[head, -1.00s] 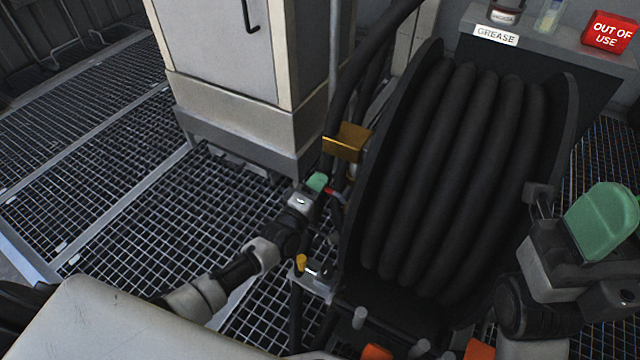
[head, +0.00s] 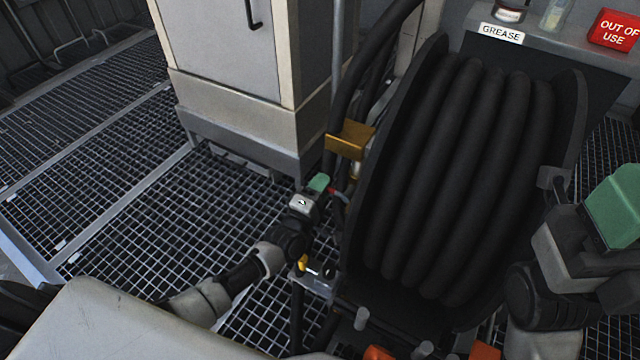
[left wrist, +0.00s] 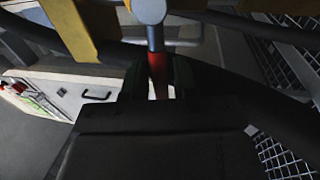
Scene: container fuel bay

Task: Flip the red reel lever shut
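The red reel lever (left wrist: 158,76) shows in the left wrist view as a short red bar below a grey rounded end (left wrist: 149,10). It lies between the dark green fingers of my left gripper (left wrist: 160,72), which look closed around it, with thin light slits beside it near the palm. In the head view a bit of red lever (head: 331,191) shows beside my left gripper (head: 320,185), at the left side of the black hose reel (head: 455,180). The fingers hide part of the lever. My right gripper (head: 615,205) is at the right edge; its finger gap is hidden.
A yellow bracket (head: 350,139) sits just above my left gripper. A grey cabinet (head: 245,60) stands behind it. A small yellow-topped part (head: 302,263) is below. A shelf at the back right holds a red out-of-use sign (head: 615,29). Open grating (head: 90,200) lies to the left.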

